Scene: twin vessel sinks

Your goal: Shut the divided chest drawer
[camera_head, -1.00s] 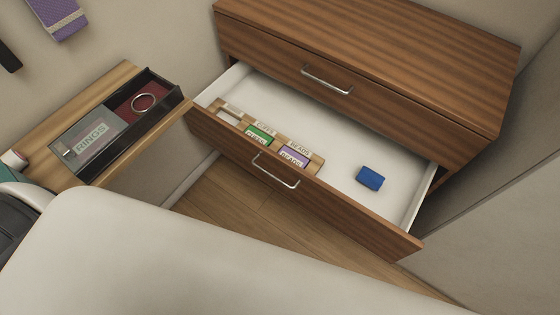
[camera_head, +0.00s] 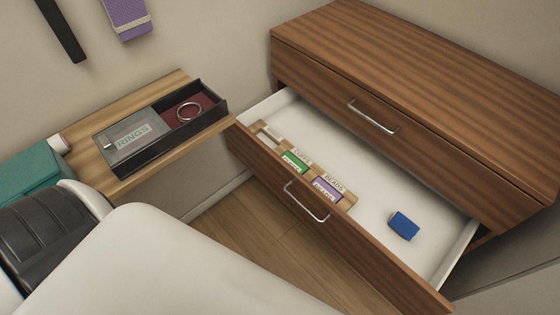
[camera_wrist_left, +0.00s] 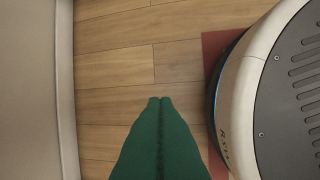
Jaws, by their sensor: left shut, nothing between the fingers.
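The divided chest drawer (camera_head: 340,247) stands pulled well out of the wooden chest (camera_head: 420,70) in the head view. Its front carries a metal bar handle (camera_head: 307,203). Inside, a wooden divider holds labelled compartments with a green card (camera_head: 294,162) and a purple card (camera_head: 326,189). A blue block (camera_head: 404,226) lies on the white drawer floor. My left gripper (camera_wrist_left: 160,100) shows in the left wrist view, green, with its fingers together and empty above the wooden floor. The drawer is not in that view. My right gripper is not in view.
A wooden shelf (camera_head: 88,165) left of the drawer bears a black tray (camera_head: 160,152) marked RINGS with a ring (camera_head: 189,112), and a teal box (camera_head: 30,170). The upper drawer handle (camera_head: 373,117) sits on a shut drawer. Bare floor (camera_head: 265,235) shows before the open drawer.

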